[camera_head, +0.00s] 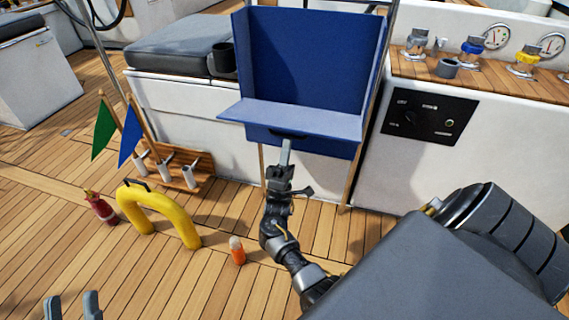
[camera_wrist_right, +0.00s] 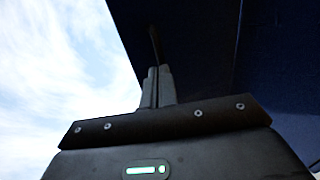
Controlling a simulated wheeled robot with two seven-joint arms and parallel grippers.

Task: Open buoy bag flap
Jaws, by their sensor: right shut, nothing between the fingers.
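The blue buoy bag (camera_head: 315,55) hangs by the white cockpit side, with its tall back and side walls showing. Its paler flap (camera_head: 290,116) sticks out towards me at the front, roughly level, leaving the front above it open. A small dark handle (camera_head: 288,134) shows under the flap's front edge. My right gripper (camera_head: 286,145) is shut and empty, its fingertips just below the handle. In the right wrist view its closed fingers (camera_wrist_right: 157,86) point up at a dark strip along the blue underside; I cannot tell whether they touch. My left gripper (camera_head: 72,306) is open and empty at bottom left.
A yellow horseshoe buoy (camera_head: 160,208), a red bottle (camera_head: 101,207) and an orange bottle (camera_head: 237,250) are on the deck. A wooden rack (camera_head: 180,168) with flags stands left of the bag.

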